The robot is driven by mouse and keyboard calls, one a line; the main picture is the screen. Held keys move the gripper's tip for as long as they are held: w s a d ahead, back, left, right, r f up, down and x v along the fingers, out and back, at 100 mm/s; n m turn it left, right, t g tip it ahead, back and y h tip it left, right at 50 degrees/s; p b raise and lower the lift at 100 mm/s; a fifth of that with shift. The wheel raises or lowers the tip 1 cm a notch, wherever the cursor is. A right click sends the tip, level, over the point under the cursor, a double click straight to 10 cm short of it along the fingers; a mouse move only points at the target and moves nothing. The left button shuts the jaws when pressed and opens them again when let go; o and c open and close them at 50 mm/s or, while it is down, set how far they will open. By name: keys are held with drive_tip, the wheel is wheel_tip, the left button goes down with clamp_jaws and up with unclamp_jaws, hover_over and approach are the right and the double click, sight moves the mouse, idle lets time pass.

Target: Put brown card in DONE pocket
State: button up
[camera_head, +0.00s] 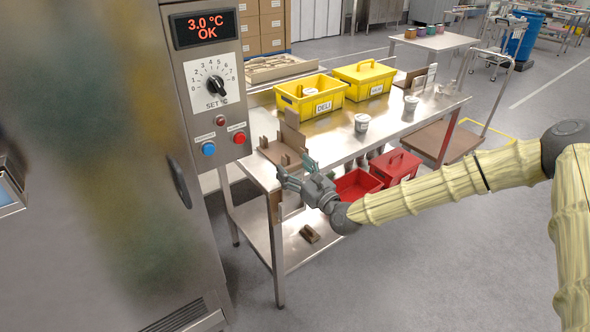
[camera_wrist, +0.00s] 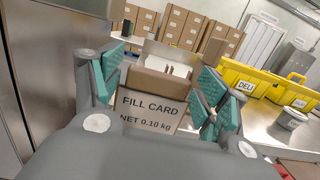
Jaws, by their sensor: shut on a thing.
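My gripper (camera_head: 293,172) is at the near left end of the steel table, at a brown wooden stand (camera_head: 292,139) with an upright back. In the wrist view, a brown card (camera_wrist: 153,80) with a white label reading "FILL CARD NET 0.10 kg" sits between the teal finger pads of my gripper (camera_wrist: 160,88), which is shut on it. Part of the stand and a pale panel show just beyond the card. In the head view the card is hard to tell from the stand. No DONE lettering is readable, so I cannot tell which pocket is DONE.
A yellow DELI bin (camera_head: 310,96) and a second yellow bin (camera_head: 364,78) stand farther back on the steel table (camera_head: 335,133). White tubs (camera_head: 361,123) stand to the right. Red bins (camera_head: 357,184) sit below, right. A steel cabinet (camera_head: 110,150) stands close on the left.

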drive_tip(key=shift+f, duration=0.15)
wheel_tip(320, 180, down, 8)
drive_tip(key=b, duration=0.7)
drive_tip(key=shift+b, duration=0.4)
drive_tip(key=o, duration=1.7)
drive_tip(key=shift+c, duration=0.2)
drive_tip(key=v, duration=1.2)
